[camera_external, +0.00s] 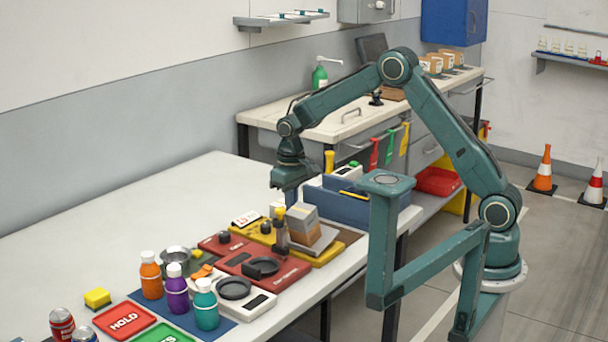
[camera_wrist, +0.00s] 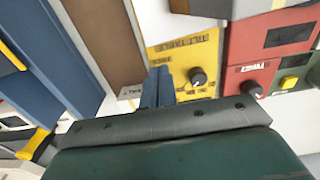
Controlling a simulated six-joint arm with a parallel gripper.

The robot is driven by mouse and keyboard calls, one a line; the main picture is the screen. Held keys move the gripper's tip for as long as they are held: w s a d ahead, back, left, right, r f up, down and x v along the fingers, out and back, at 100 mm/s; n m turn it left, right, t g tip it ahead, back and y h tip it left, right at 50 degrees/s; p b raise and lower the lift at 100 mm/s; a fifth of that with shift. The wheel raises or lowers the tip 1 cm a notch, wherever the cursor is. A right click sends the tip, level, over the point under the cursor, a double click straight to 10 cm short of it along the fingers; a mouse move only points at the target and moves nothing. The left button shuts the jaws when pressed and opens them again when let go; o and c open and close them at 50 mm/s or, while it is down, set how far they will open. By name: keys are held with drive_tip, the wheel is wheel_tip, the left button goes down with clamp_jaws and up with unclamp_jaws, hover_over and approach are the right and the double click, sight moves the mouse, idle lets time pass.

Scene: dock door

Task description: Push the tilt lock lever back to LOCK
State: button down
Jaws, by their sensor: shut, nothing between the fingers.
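The yellow tilt unit (camera_external: 325,256) sits on the table among several devices. It carries a tilted grey plate (camera_external: 318,243) with a brown and grey box (camera_external: 303,226) on it. A dark upright post with a yellow tip (camera_external: 280,214), which looks like the lever, stands at the box's left side; its LOCK marking is not readable. My gripper (camera_external: 291,201) points down, shut and empty, just above and behind the post, apart from it as far as I can tell. In the wrist view, its closed fingertips (camera_wrist: 157,84) are over the yellow panel (camera_wrist: 183,55), left of a black knob (camera_wrist: 197,77). The lever is not clearly visible there.
Red devices (camera_external: 262,266) lie in front of the yellow unit. A blue bin (camera_external: 345,207) stands behind it, close to my gripper. Bottles (camera_external: 178,288) stand on a blue mat at the front. The table's left side (camera_external: 120,225) is clear.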

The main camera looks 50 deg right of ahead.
drive_tip(key=shift+f, duration=0.6)
drive_tip(key=shift+f, duration=0.4)
drive_tip(key=shift+w, duration=1.85)
drive_tip(key=shift+s, duration=0.45)
drive_tip(key=shift+r, duration=0.1)
idle(0.3)
drive_tip(key=shift+r, duration=3.95)
